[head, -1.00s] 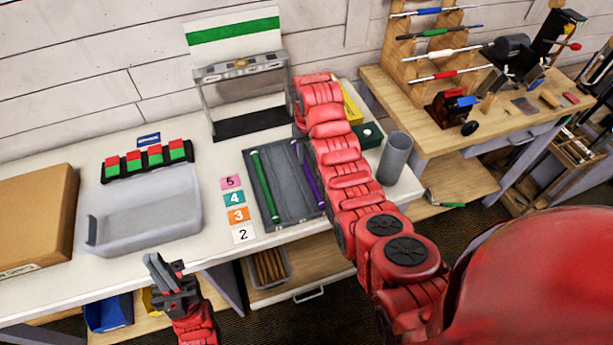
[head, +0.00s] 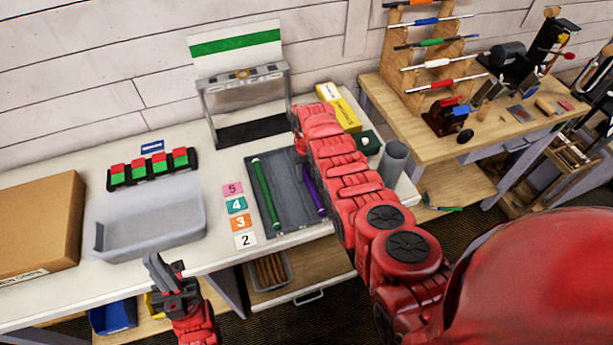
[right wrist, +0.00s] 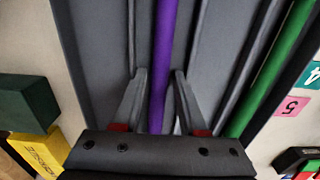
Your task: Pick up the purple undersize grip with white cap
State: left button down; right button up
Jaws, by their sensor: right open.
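The purple grip (head: 313,189) lies lengthwise in the right part of a grey divided tray (head: 290,219). My right arm hides its upper part in the head view, and I cannot make out its white cap. In the right wrist view the purple grip (right wrist: 164,50) runs between the two fingers of my right gripper (right wrist: 158,76). That gripper is open, its fingers on either side of the grip; whether they touch it is unclear. My right fingers are hidden in the head view. My left gripper (head: 167,266) is open and empty in front of the table's front edge.
A green grip (head: 265,192) lies in the tray's left compartment. Numbered cards (head: 240,222) lie left of the tray. A grey cup (head: 392,162), yellow box (head: 345,115) and dark green box (head: 366,143) are at right.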

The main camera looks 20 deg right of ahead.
grip_shut()
